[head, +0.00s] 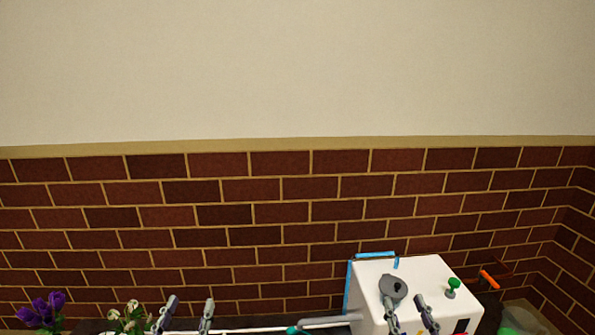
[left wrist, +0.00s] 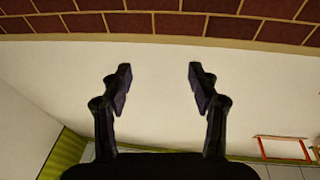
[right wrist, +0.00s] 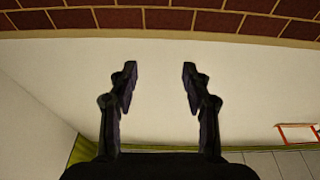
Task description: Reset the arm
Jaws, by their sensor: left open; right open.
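My left gripper (head: 186,314) shows at the bottom of the head view, with its two fingers apart and nothing between them. In the left wrist view the left gripper (left wrist: 160,88) is open and empty, with wall behind it. My right gripper (head: 408,316) is at the lower right of the head view, in front of a white box, fingers apart. In the right wrist view the right gripper (right wrist: 158,86) is open and empty against the wall. Most of both arms is out of the head view.
Purple flowers (head: 42,309) and white flowers (head: 128,316) stand at the lower left. The white box (head: 430,275) has a grey round part (head: 393,288) and a green knob (head: 453,285) on top. An orange-handled item (head: 489,280) is right of it. A brick wall (head: 250,215) closes the back.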

